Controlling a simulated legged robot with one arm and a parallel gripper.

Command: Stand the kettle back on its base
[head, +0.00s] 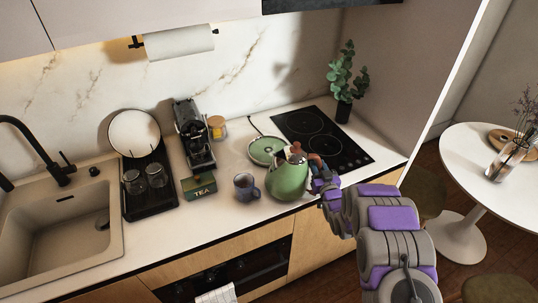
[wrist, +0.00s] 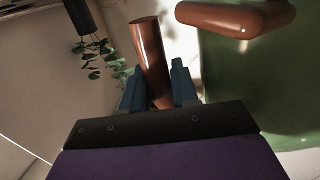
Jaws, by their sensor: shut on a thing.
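The green kettle (head: 288,180) with brown fittings is upright at the counter's front, right of the mug. Its round green base (head: 266,150) lies flat behind it and to the left, with a cord at its back; the kettle hides part of its right front edge. My gripper (head: 319,172) is at the kettle's right side, shut on its brown handle. In the wrist view the handle (wrist: 149,50) stands between the two dark fingers of my gripper (wrist: 158,88), with the green kettle body (wrist: 250,85) to the right. I cannot tell whether the kettle touches the counter.
A dark mug (head: 244,187) and a green tea box (head: 199,187) stand left of the kettle. A coffee machine (head: 193,135) and a jar (head: 217,127) are behind. The black hob (head: 335,150) and a potted plant (head: 343,108) are to the right.

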